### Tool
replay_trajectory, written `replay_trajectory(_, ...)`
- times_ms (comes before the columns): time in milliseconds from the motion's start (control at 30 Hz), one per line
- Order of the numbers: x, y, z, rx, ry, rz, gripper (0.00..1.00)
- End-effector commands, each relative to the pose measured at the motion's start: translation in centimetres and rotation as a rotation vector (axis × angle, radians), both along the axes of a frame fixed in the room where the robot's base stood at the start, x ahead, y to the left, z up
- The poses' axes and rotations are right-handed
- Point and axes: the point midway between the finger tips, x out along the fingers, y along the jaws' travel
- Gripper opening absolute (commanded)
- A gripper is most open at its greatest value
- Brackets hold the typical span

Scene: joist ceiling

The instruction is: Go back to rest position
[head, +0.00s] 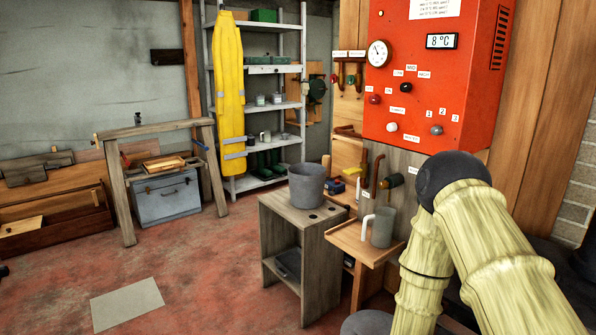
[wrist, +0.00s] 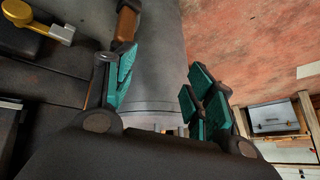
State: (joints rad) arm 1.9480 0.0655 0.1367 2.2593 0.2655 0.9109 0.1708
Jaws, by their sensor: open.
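My gripper (wrist: 158,75) shows in the wrist view with its teal-padded fingers spread apart. Nothing is gripped between them; a smooth grey surface lies behind the gap, and I cannot tell what it is. In the head view my arm's pale bamboo-like links rise at the lower right to a dark joint, and the gripper is not seen there. The joint stands in front of the lower right of the red control box (head: 432,100).
A grey pot (head: 306,184) stands on a small wooden stand (head: 283,222). A grey mug (head: 382,228) sits on a low wooden shelf (head: 352,241) close to my arm. A flat grey plate (head: 127,304) lies on the red floor, which is open at the left.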

Motion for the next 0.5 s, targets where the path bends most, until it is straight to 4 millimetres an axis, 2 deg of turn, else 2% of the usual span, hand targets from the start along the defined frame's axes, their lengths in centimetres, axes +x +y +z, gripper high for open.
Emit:
replay_trajectory(33, -2.8, -0.3, -1.9, -0.008, 0.061, 0.037, 0.54)
replay_trajectory(100, -6.3, -0.7, -3.7, -0.019, 0.14, 0.093, 0.54)
replay_trajectory(233, -12.6, -1.4, -6.2, -0.028, 0.277, 0.19, 0.54)
replay_trajectory(300, -15.3, -1.6, -7.0, -0.03, 0.334, 0.232, 0.54)
replay_trajectory(500, -21.4, -2.3, -8.3, -0.028, 0.464, 0.323, 0.54)
